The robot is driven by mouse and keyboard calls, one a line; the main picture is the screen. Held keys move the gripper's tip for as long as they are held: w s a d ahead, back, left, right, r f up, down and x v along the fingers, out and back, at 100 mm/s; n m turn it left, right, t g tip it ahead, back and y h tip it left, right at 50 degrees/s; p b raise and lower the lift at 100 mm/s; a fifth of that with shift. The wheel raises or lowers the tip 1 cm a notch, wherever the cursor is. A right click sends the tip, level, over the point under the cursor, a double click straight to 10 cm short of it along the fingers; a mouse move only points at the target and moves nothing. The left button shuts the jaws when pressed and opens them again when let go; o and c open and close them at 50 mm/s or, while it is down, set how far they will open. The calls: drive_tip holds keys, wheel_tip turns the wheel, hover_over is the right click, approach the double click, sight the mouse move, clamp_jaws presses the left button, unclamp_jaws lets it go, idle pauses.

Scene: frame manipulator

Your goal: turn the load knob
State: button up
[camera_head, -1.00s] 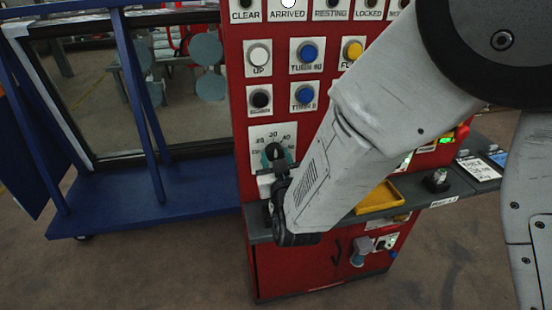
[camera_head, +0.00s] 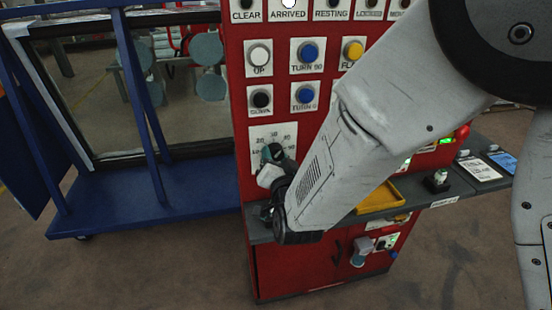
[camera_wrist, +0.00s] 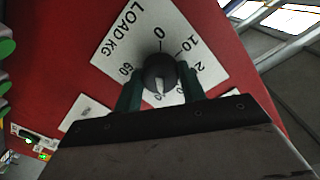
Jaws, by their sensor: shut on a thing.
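The load knob (camera_wrist: 159,68) is a dark round knob with a white pointer, in the wrist view. It sits on a white dial plate (camera_wrist: 128,48) marked LOAD KG, which also shows on the red panel in the head view (camera_head: 286,131). The pointer points down in the wrist view, toward my gripper's palm; the numbers there are partly hidden. My gripper (camera_wrist: 159,84) is shut on the knob, one teal finger on each side. In the head view my gripper (camera_head: 271,154) is tilted against the dial and hides the knob.
Push buttons, such as the black one (camera_head: 261,99) and a blue one (camera_head: 305,95), sit just above the dial. A grey shelf (camera_head: 430,196) with a yellow tray (camera_head: 380,197) juts out below. A blue frame rack (camera_head: 150,200) stands at the left.

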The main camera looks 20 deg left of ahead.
drive_tip(key=m, duration=0.6)
drive_tip(key=shift+m, duration=0.4)
idle(0.4)
drive_tip(key=o, duration=1)
drive_tip(key=shift+c, duration=0.2)
drive_tip(key=shift+s, duration=0.1)
drive_tip(key=v, duration=0.7)
drive_tip(key=shift+s+d, duration=0.2)
drive_tip(key=shift+d, duration=0.05)
